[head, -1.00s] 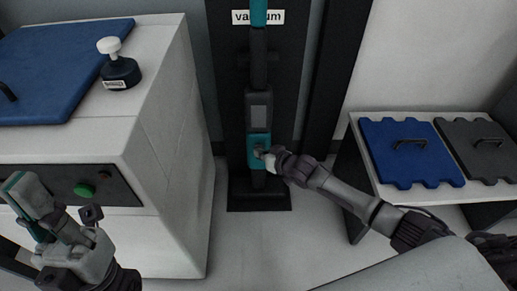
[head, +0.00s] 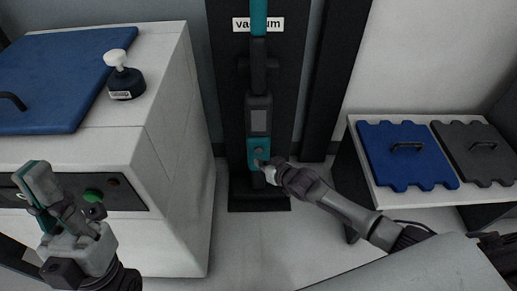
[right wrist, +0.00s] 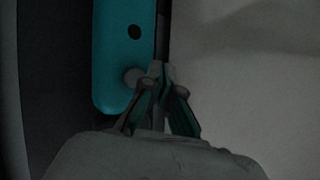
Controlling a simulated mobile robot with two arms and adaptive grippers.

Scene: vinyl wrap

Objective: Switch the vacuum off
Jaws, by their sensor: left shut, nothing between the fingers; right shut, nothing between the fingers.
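The vacuum (head: 259,118) is a teal and dark grey upright device on a black stand below a "vacuum" label (head: 258,24). Its teal lower panel (head: 259,149) carries small round controls. My right gripper (head: 265,167) is shut and empty at the lower right of that panel; whether it touches cannot be told. In the right wrist view the shut fingertips (right wrist: 160,70) are beside the lower right edge of the teal panel (right wrist: 118,60), with a dark round spot above and a grey round knob (right wrist: 133,76) just left of the tips. My left gripper (head: 35,180) is shut and empty at the left.
A white cabinet (head: 165,120) with a blue lid (head: 60,70), a white-knobbed stamp (head: 125,80) and a green button (head: 93,195) stands at left. A shelf at right holds blue (head: 405,155) and grey (head: 475,150) notched panels.

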